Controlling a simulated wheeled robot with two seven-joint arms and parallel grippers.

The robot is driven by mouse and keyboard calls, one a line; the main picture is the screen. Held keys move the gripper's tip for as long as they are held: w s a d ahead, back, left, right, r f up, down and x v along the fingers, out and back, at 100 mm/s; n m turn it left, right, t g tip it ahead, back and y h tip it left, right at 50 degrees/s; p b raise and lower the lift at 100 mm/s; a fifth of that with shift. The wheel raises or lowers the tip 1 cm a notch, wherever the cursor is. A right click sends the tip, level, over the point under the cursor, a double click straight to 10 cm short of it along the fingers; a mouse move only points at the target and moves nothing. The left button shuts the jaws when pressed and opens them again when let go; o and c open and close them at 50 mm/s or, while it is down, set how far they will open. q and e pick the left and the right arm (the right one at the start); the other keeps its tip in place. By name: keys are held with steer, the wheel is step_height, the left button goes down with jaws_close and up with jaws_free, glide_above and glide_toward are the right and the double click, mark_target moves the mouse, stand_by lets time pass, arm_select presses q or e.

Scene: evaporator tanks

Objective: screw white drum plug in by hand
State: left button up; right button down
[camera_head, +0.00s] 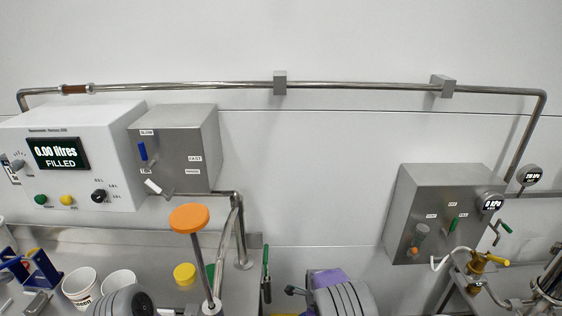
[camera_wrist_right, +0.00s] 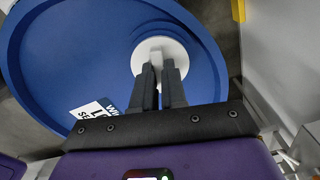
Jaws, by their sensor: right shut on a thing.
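The blue drum (camera_wrist_right: 60,50) shows from above in the right wrist view and fills much of it. The white drum plug (camera_wrist_right: 180,52) is a round disc with a raised grip tab, lying at the drum's top, right of its middle. My right gripper (camera_wrist_right: 161,68) is shut on the plug's tab, its dark fingers reaching over the blue top. The fingers hide part of the plug, and I cannot tell how deep it sits. Neither the drum nor the right fingertips show in the head view. My left gripper is not in view.
In the head view a steel bench (camera_head: 150,240) holds white tubs (camera_head: 80,286), a yellow-lidded pot (camera_head: 184,274) and a blue rack (camera_head: 42,270). An orange disc on a rod (camera_head: 189,218) stands at its front. A grey control box (camera_head: 440,205) hangs on the right wall.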

steer(key=shift+m, duration=0.4)
steer(key=shift+m+p, duration=0.45)
steer(key=shift+m, duration=1.25)
steer(key=shift+r+m+p, duration=0.1)
steer(key=shift+m+p, duration=0.5)
steer(key=shift+m, duration=1.2)
